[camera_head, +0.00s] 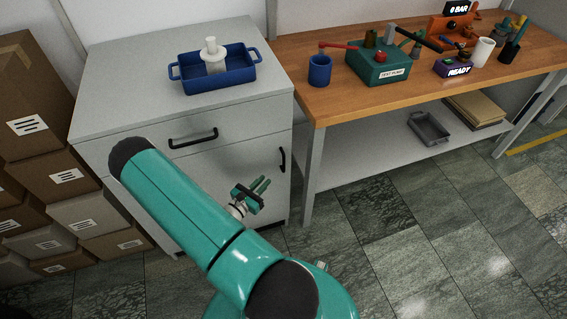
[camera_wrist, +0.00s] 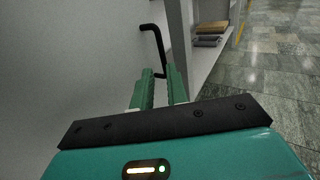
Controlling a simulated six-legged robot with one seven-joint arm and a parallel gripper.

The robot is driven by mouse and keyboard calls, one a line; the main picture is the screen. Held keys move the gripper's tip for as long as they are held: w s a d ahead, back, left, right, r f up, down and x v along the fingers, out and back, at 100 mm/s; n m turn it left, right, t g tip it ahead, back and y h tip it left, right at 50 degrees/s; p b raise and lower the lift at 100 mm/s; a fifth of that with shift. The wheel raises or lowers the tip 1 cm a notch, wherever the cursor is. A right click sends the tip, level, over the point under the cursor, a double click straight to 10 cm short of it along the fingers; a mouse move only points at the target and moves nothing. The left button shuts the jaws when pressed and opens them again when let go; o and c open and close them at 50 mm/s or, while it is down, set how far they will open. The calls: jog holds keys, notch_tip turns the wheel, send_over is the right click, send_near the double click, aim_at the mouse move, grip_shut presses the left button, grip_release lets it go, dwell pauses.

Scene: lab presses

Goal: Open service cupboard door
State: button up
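The grey service cupboard (camera_head: 165,70) stands left of the bench. Its door (camera_head: 215,175) looks closed below a drawer. The black vertical door handle (camera_head: 282,160) is near the door's right edge. In the wrist view the handle (camera_wrist: 158,48) rises beyond my fingers, its lower end showing between the fingertips. My gripper (camera_head: 262,186) is in front of the door, left of and below the handle in the head view. In the wrist view my gripper (camera_wrist: 161,74) has its green fingers apart with nothing held. Contact with the handle cannot be told.
The drawer has a black handle (camera_head: 193,138). A blue tray (camera_head: 215,76) with a white part sits on top. Cardboard boxes (camera_head: 40,130) stack at left. The wooden bench (camera_head: 330,98) and its lower shelf (camera_head: 370,143) stand at right. Tiled floor (camera_head: 400,240) is open in front.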

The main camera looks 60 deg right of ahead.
send_over(284, 170)
jog(key=shift+w+d, duration=0.2)
jog(key=shift+d, duration=0.1)
jog(key=shift+c, duration=0.2)
grip_shut()
